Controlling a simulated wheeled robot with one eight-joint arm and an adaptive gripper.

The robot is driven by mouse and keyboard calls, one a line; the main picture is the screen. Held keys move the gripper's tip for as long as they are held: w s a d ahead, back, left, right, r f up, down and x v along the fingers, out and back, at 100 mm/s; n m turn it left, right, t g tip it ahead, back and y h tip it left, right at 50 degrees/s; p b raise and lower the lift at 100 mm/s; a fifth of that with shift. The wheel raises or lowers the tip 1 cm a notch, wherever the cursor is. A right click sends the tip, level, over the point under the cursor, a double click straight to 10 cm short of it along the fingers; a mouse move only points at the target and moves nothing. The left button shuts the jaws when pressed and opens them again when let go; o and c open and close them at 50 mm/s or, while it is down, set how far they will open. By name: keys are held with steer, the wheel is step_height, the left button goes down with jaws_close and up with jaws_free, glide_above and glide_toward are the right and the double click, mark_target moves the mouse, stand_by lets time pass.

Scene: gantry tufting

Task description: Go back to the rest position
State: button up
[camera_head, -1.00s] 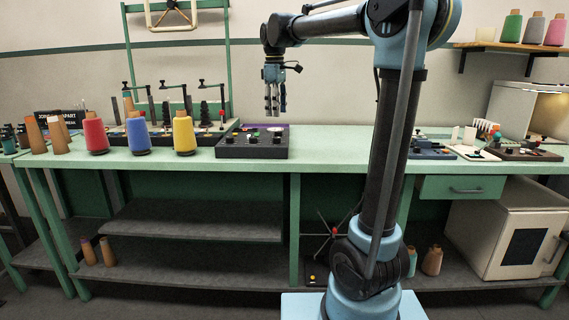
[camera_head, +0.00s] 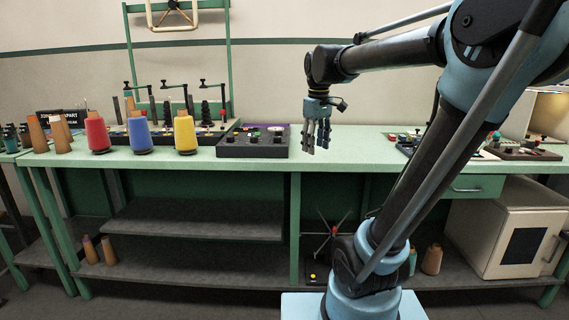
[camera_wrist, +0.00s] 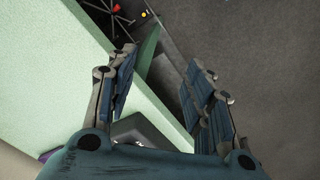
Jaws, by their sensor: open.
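My gripper (camera_head: 316,148) hangs fingers-down in the head view, in front of the bench's front edge and just right of the dark control box (camera_head: 253,141). Its fingers are apart and nothing is between them. In the wrist view my gripper (camera_wrist: 160,85) is also open and empty. The green bench top (camera_wrist: 75,70) and its edge lie below it there, with the grey floor to the right.
Red (camera_head: 97,134), blue (camera_head: 139,133) and yellow (camera_head: 185,134) yarn cones stand on the bench left of the control box. A white cabinet (camera_head: 490,235) stands at lower right.

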steer(key=s+d+f+m, duration=0.4)
steer(key=s+f, duration=0.5)
steer(key=f, duration=0.2)
steer(key=s+d+f+m+t, duration=0.1)
steer(key=s+d+f+m, duration=0.3)
steer(key=s+f, duration=0.5)
step_height(320, 180, down, 2)
steer(key=shift+s+d+f, duration=0.25)
steer(key=shift+d, duration=0.2)
steer(key=shift+w, duration=0.1)
steer(key=shift+w+f, duration=0.2)
steer(key=shift+w, duration=0.1)
